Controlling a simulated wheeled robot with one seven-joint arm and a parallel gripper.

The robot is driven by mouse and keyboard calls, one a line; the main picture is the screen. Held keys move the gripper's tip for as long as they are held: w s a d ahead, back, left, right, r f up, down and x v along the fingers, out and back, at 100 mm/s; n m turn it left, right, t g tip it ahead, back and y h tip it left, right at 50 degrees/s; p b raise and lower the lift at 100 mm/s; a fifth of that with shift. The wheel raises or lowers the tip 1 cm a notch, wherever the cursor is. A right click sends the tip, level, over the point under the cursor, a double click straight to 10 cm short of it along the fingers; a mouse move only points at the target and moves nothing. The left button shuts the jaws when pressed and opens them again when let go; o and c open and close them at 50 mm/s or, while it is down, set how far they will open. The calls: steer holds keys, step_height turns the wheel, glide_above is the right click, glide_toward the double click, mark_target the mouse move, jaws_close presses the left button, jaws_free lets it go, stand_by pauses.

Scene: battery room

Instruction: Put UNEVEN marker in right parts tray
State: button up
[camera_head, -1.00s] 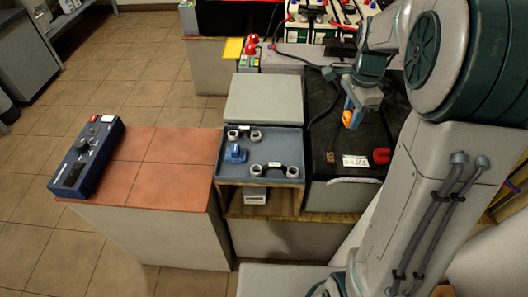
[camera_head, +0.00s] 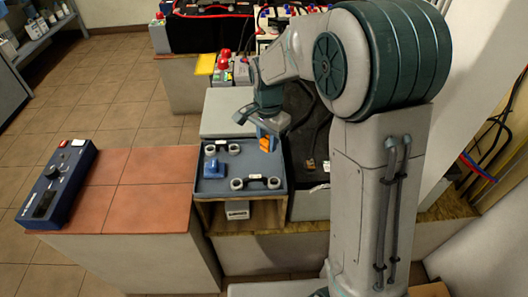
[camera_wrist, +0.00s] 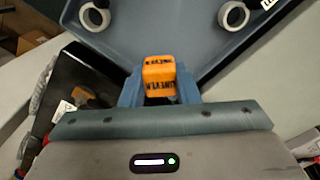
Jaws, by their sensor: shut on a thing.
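My gripper (camera_head: 266,143) is shut on a small orange marker (camera_wrist: 159,76). Dark lettering shows on the marker in the wrist view, partly legible as UNEVEN. In the head view the marker hangs at the right rear part of the blue-grey parts tray (camera_head: 243,171), seemingly above it. In the wrist view the tray (camera_wrist: 160,30) lies ahead of the fingers. The tray holds a blue piece (camera_head: 211,168) and grey rings joined by dark bars (camera_head: 257,182). Only one such tray is clear to me, and my arm hides part of the area behind it.
A black battery top (camera_head: 305,140) stands right of the tray, partly behind my arm. A grey panel (camera_head: 222,112) lies behind the tray. Red tiles (camera_head: 145,190) to the left are clear except for a blue control box (camera_head: 58,187).

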mark_target(265, 159)
steer(key=shift+w+a+f, duration=0.1)
steer(key=shift+a+f, duration=0.25)
steer(key=shift+f, duration=0.05)
steer(key=shift+f+b, duration=0.55)
steer(key=shift+f, duration=1.25)
steer(key=shift+f, duration=0.1)
steer(key=o, duration=0.9)
steer(key=shift+o, duration=0.2)
